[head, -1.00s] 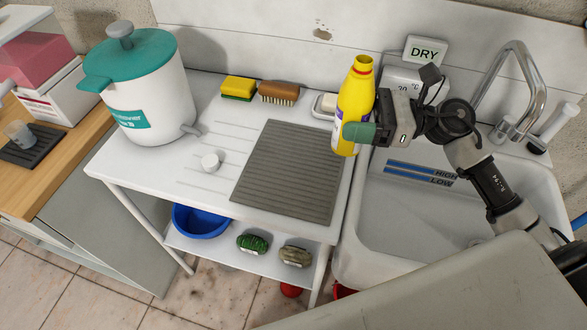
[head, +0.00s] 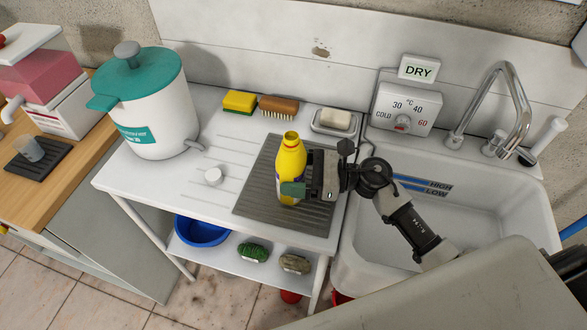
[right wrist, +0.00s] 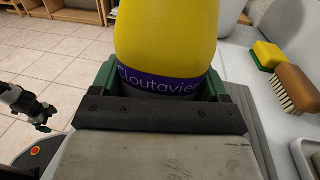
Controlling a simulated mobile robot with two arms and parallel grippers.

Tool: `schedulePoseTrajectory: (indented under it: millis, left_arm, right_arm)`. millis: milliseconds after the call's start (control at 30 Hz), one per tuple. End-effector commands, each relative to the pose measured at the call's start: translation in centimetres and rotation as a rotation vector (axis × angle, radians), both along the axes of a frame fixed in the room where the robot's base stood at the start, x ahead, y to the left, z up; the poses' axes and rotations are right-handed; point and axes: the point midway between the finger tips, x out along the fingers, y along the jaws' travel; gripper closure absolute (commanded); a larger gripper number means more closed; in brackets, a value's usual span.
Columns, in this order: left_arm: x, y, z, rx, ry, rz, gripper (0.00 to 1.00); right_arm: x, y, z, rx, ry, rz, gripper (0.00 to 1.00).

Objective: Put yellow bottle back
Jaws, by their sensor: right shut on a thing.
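The yellow bottle (head: 290,160) is upright, with a red ring at its open neck and a purple label band. My right gripper (head: 293,190) is shut around its lower part, over the grey ridged mat (head: 262,212). I cannot tell whether its base touches the mat. In the right wrist view the bottle (right wrist: 167,35) fills the space between the green fingers.
The white pot with teal lid (head: 155,110) stands left. The yellow sponge (head: 239,102), brown brush (head: 279,105) and soap dish (head: 334,123) line the back. The sink (head: 470,215) with its tap (head: 510,95) is right. A blue bowl (head: 202,231) sits on the lower shelf.

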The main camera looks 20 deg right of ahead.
Motion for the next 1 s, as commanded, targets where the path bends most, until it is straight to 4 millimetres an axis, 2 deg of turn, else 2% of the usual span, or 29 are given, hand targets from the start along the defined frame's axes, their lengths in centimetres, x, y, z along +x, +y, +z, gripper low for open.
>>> schedulePoseTrajectory:
  millis: [333,367,500,833,1000]
  left_arm:
    - [0.0,0.0,-0.6,0.0,0.0,0.001,0.0]
    - [0.0,0.0,-0.4,0.0,0.0,0.001,0.0]
    - [0.0,0.0,-0.4,0.0,0.0,0.001,0.0]
    - [0.0,0.0,0.3,0.0,0.0,0.002,0.0]
    - [0.0,0.0,-1.5,0.0,0.0,0.002,0.0]
  right_arm:
    - [0.0,0.0,-0.4,-0.001,-0.002,0.0,0.54]
    - [0.0,0.0,-0.2,0.0,-0.001,0.0,0.2]
    - [0.0,0.0,-0.2,0.0,-0.001,0.0,0.0]
    - [0.0,0.0,0.4,0.0,0.0,0.0,0.0]
    - [-1.2,-2.8,-0.5,-0.007,0.0,0.001,0.0]
